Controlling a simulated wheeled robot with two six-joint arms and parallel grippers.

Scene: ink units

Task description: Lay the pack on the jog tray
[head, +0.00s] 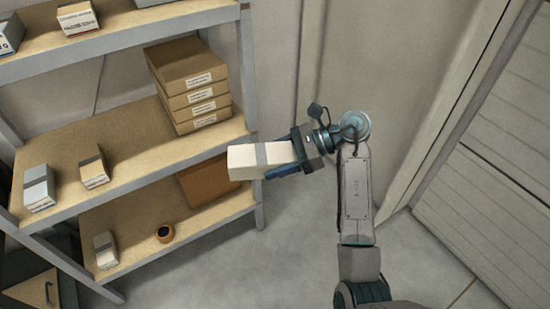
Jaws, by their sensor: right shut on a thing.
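A white pack (245,162) with a grey band is held in the air in front of the shelf unit's right end. My right gripper (286,157) is shut on the pack, with its fingers along the pack's sides at its right end. My arm reaches in from the lower right. I cannot make out a jog tray in this view. My left gripper is not in view.
A shelf unit (130,174) stands at the left. Its middle shelf holds stacked brown boxes (190,75), a grey-banded pack (39,188) and a brown pack (94,168).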

